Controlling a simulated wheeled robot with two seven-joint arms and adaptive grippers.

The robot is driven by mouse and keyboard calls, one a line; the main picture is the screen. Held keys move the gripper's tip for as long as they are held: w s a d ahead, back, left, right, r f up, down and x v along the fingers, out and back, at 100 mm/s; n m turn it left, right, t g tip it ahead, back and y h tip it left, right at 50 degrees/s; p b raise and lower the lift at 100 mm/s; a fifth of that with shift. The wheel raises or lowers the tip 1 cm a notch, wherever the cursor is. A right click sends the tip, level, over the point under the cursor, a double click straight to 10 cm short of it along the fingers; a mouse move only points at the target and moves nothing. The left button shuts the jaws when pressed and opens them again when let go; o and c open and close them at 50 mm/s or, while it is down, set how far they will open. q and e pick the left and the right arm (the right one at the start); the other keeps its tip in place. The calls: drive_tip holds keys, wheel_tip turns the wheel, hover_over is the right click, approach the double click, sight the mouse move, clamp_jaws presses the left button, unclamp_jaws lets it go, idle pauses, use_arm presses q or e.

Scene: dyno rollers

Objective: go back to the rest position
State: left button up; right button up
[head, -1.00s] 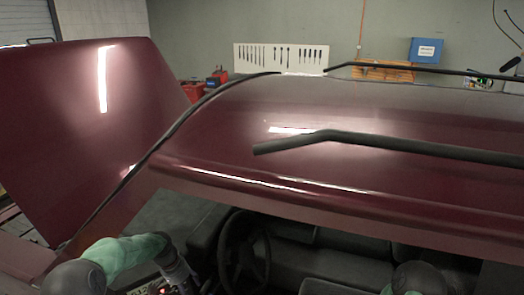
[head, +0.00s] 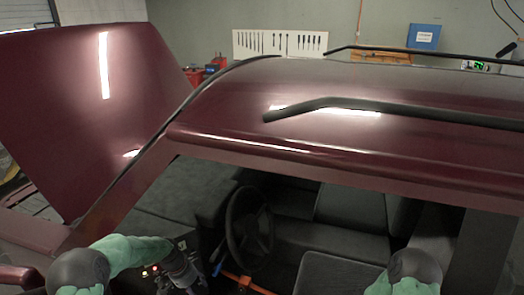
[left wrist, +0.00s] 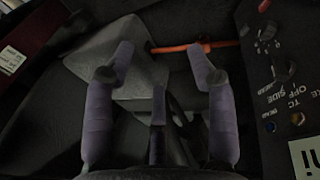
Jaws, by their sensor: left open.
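My left arm reaches from the lower left through the car's side opening in the head view, and its wrist is at the bottom of the picture. In the left wrist view my left gripper (left wrist: 162,50) has its fingers spread apart with nothing held between them. An orange bar (left wrist: 185,47) lies beyond the fingertips, and I cannot tell how far off it is. The same orange bar (head: 245,284) shows at the bottom of the head view. My right arm shows only as a rounded part at the lower right, and its gripper is out of frame.
The dark red car's roof (head: 330,125) spans the view above my arms, with a black roof rail (head: 390,108). A steering wheel (head: 249,228) and dark seats are inside. A control panel (left wrist: 285,85) stands close on the right of the left gripper. The open hood (head: 70,110) rises at left.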

use_arm(q)
drive_tip(key=s+d+f+n+b, duration=0.2)
drive_tip(key=s+d+f+b, duration=0.2)
drive_tip(key=s+f, duration=0.7)
drive_tip(key=s+d+f+n+b, duration=0.3)
drive_tip(key=s+d+f, duration=0.6)
drive_tip(key=s, duration=0.8)
wheel_tip(320, 180, down, 3)
drive_tip(key=shift+s+d+r+h+b, duration=0.15)
drive_tip(key=shift+s+d+h+b, duration=0.2)
drive_tip(key=shift+b, duration=0.9)
drive_tip(key=shift+a, duration=0.1)
